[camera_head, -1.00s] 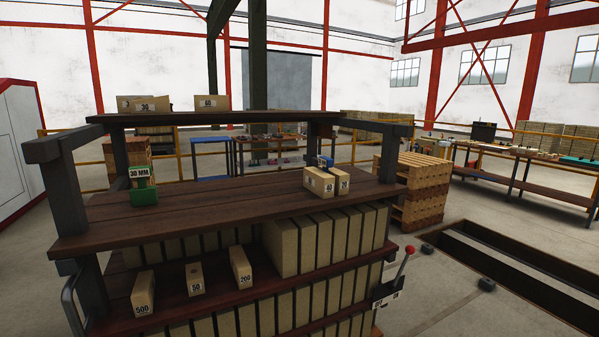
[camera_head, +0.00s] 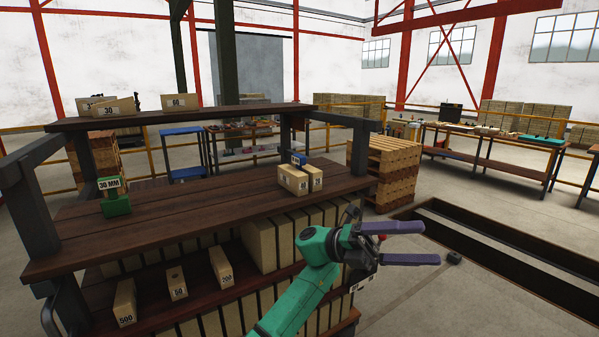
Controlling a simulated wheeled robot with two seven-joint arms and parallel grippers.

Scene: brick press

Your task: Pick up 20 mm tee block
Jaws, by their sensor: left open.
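No block in view can be read for certain as the 20 mm tee block. A small blue piece (camera_head: 298,159) shows at the back of two tan blocks (camera_head: 293,181) on the middle shelf; their numbers are too small to read surely. A green piece (camera_head: 117,205) with a "30 MM" label stands at the left of the same shelf. My left gripper (camera_head: 430,243) has purple fingers spread apart with nothing between them. It is in front of the rack's right end, right of the tan blocks and apart from them. My right gripper is not in view.
The wooden rack (camera_head: 190,208) has dark posts at its ends. Tan blocks marked 500, 50 and 200 (camera_head: 222,268) stand on the lower shelf. More blocks (camera_head: 110,106) sit on the top shelf. A pallet stack (camera_head: 385,165) stands behind right, beside a dark floor frame (camera_head: 500,256).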

